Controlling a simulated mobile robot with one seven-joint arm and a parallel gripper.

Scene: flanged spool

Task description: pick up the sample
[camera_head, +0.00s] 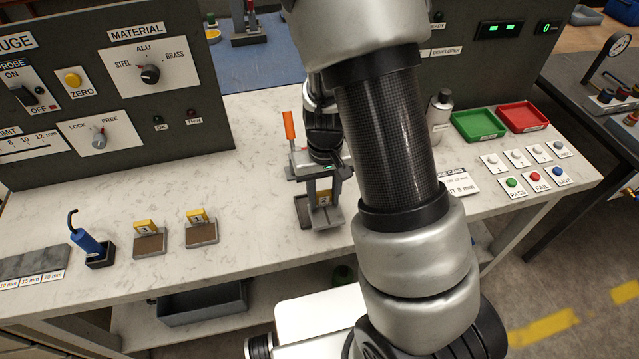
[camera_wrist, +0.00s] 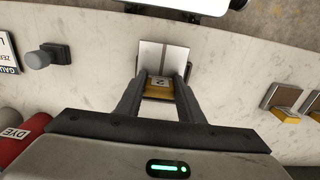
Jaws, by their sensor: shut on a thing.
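The sample, a yellow block (camera_wrist: 157,93) marked with a dark numeral, sits between the two fingers of my gripper (camera_wrist: 160,88) in the wrist view. A pale grey metal plate (camera_wrist: 161,58) with a line down its middle shows just beyond the block. In the head view my gripper (camera_head: 322,190) is low over the middle of the bench, shut on the yellow block (camera_head: 323,198). A grey piece (camera_head: 329,217) is under the block and a brown pad (camera_head: 303,210) is beside it. I cannot tell whether the sample is clear of the bench.
Two similar yellow-tagged pieces (camera_head: 149,240) (camera_head: 201,229) stand to the left on the white bench (camera_head: 262,240). A blue hooked tool (camera_head: 86,240) stands farther left. An orange-handled item (camera_head: 289,128) is close behind my gripper. Green (camera_head: 478,125) and red (camera_head: 523,116) trays are at right.

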